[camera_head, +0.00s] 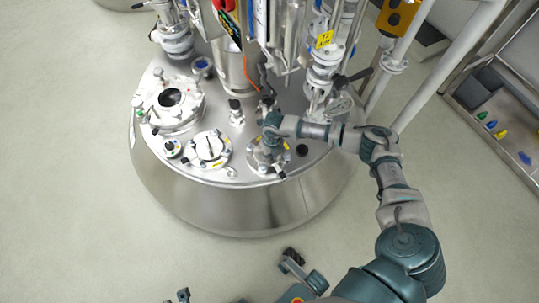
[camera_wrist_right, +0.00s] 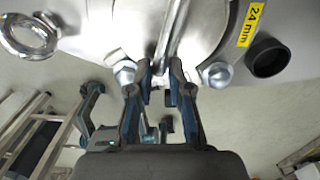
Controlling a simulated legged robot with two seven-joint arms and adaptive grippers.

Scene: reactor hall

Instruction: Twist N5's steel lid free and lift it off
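A round steel lid (camera_head: 265,160) sits on a port at the front right of the vessel top; I take it as N5's, though I cannot read its tag. My right gripper (camera_head: 270,135) reaches it from the right and hides part of it. In the right wrist view the same lid (camera_wrist_right: 205,25) fills the top, with a raised steel bar (camera_wrist_right: 168,38) across it. My right gripper (camera_wrist_right: 160,82) has its fingers close on both sides of the bar's near end and appears shut on it. The lid looks seated on its port.
Another steel lid (camera_head: 209,149) with clamps sits to the left, and a round sight-glass port (camera_head: 174,108) behind it. Pipes and valves (camera_head: 325,70) rise close behind the gripper. A yellow "24 mm" label (camera_wrist_right: 251,24) and black cap (camera_wrist_right: 267,57) lie beside the lid. The floor at left is clear.

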